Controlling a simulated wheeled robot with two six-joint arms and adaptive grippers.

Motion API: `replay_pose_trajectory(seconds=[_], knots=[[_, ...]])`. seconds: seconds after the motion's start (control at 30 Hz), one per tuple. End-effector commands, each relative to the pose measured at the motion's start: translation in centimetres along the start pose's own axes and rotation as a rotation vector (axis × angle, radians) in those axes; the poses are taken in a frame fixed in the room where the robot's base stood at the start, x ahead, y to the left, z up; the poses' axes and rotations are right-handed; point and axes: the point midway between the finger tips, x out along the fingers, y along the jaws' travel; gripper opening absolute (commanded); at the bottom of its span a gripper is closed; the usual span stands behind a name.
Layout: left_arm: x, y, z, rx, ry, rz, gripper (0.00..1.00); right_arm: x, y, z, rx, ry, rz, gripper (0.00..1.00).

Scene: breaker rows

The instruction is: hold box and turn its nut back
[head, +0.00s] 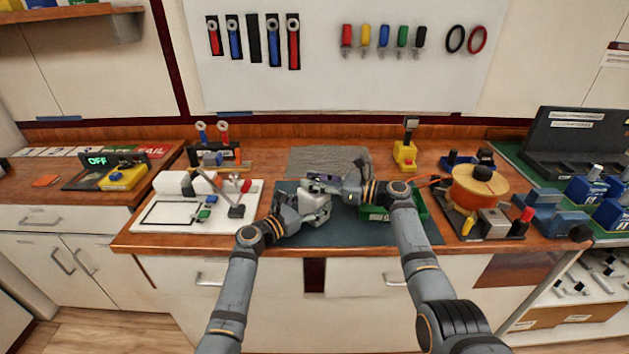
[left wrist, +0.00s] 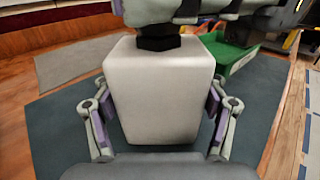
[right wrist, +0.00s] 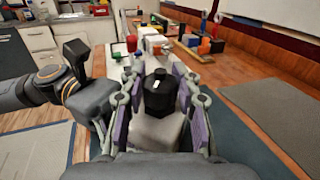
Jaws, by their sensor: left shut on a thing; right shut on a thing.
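The light grey box (left wrist: 165,95) stands on the dark blue mat (left wrist: 60,115) in the left wrist view. My left gripper (left wrist: 160,125) has a purple-padded finger on each side of it and is shut on it. The black nut (left wrist: 158,37) sits at the top of the box, below my right gripper. In the right wrist view the faceted black nut (right wrist: 160,92) with a white mark lies between the fingers of my right gripper (right wrist: 158,85), which is shut on it. The box (right wrist: 155,132) shows below it. In the head view my grippers partly hide the box.
A green tray (head: 378,213) stands close by on the right. A white board with small parts (head: 165,213) is to the left, an orange spool (head: 480,190) to the right. A yellow device (head: 405,155) stands at the back.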

Motion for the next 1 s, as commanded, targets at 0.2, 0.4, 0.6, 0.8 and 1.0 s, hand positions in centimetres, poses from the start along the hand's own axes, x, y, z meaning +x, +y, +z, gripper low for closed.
replay_pose_trajectory(seconds=[0.2, 0.4, 0.6, 0.8, 1.0], knots=[[0.05, -0.11, 0.07, 0.001, -0.002, -0.003, 0.21, -0.11, 0.05, -0.08, 0.002, -0.001, 0.051, 0.0], [0.04, -0.08, 0.06, 0.0, -0.002, -0.002, 0.21, -0.13, 0.07, -0.1, 0.002, -0.002, 0.053, 0.0], [0.03, -0.06, 0.06, -0.001, -0.002, -0.002, 0.21, -0.12, 0.07, -0.09, 0.002, -0.002, 0.052, 0.46], [0.03, -0.06, 0.07, -0.001, -0.002, -0.002, 0.21, -0.11, 0.06, -0.03, 0.002, -0.002, 0.052, 0.56], [0.03, -0.06, 0.07, 0.0, -0.002, -0.002, 0.21, -0.42, -0.01, -0.04, 0.002, -0.002, 0.05, 0.56]])
